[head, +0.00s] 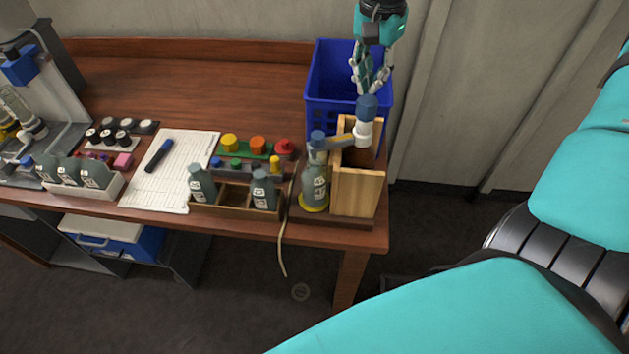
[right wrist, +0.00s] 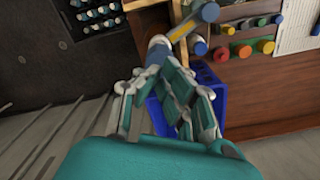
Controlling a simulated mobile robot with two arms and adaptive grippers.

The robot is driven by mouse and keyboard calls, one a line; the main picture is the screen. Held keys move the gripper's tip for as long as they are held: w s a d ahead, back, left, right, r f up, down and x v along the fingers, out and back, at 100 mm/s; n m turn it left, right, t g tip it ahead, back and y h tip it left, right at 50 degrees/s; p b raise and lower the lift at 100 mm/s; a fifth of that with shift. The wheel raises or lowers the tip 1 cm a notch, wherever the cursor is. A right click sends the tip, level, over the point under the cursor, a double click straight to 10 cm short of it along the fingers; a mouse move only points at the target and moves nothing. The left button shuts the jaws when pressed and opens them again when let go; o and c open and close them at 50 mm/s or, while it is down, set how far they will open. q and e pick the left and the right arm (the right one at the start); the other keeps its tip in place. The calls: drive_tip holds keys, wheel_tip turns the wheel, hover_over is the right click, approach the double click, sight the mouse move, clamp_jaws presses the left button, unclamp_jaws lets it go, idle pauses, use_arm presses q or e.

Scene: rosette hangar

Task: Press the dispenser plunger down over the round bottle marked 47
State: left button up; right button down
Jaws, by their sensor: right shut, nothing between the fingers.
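The dispenser has a wooden stand (head: 357,195) at the right end of the table. Its plunger has a dark blue cap (head: 367,107) above a white collar (head: 364,133), and an arm reaches left to a blue head. A grey-green round bottle (head: 314,185) stands upright under that head on a yellow disc; its label is too small to read. My right gripper (head: 370,91) points down just above the plunger cap, shut and empty. I cannot tell whether it touches the cap. In the right wrist view its fingers (right wrist: 160,80) partly cover the plunger. My left gripper is not in view.
A blue crate (head: 316,93) stands right behind the dispenser. Left of it are a wooden tray (head: 235,200) with bottles, coloured knobs (head: 258,146), a paper sheet (head: 155,190) with a marker, and a white rack (head: 113,186) of bottles. A cable hangs over the front edge.

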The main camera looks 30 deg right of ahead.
sight(368, 100)
idle(0.6)
drive_tip(key=shift+f+b, duration=1.25)
drive_tip(key=shift+f, duration=0.2)
drive_tip(key=shift+f+b, duration=0.4)
drive_tip(key=shift+f, duration=0.05)
drive_tip(key=shift+r+p, duration=2.25)
drive_tip(key=shift+r, duration=1.35)
drive_tip(key=shift+s+f, duration=0.1)
drive_tip(key=shift+f, duration=0.05)
